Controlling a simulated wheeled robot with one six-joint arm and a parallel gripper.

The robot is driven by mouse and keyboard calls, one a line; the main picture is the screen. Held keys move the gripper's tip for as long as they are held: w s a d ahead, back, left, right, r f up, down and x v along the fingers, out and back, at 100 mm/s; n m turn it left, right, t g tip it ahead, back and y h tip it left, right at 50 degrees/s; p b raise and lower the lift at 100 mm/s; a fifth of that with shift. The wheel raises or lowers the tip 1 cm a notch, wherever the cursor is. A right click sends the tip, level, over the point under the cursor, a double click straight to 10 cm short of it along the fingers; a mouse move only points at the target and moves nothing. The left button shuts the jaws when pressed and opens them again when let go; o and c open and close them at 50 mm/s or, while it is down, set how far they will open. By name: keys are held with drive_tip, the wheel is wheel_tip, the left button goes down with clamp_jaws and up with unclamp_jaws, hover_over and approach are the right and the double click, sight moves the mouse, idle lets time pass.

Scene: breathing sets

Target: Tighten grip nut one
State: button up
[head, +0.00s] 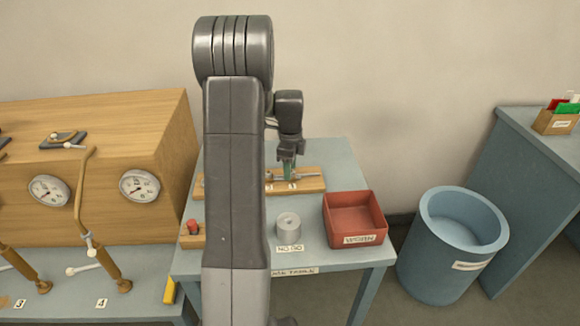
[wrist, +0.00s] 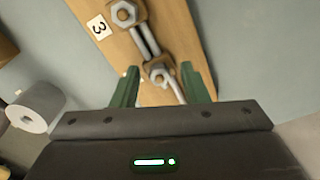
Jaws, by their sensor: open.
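My gripper (head: 288,170) is over the wooden board on the small table. In the wrist view its two green fingers stand apart, open and empty (wrist: 160,68). A grey hex nut (wrist: 158,76) on a brown block appears between the fingertips, with a thin bar at its lower right. I cannot tell whether the fingers are level with it or above it. Two grey rods run from it to another hex nut (wrist: 124,13) near the label "3" (wrist: 99,27). No number "one" is readable here. In the head view, my arm hides part of the board (head: 312,186).
On the table are a red tray (head: 355,214), a grey cylinder (head: 289,226) and a wooden block with a red knob (head: 192,236). A blue bin (head: 450,245) stands right. A wooden cabinet with gauges (head: 95,150) is left. The table between cylinder and tray has little free room.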

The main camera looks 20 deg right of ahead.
wheel_tip(320, 180, up, 14)
idle(0.5)
drive_tip(key=shift+f, duration=0.1)
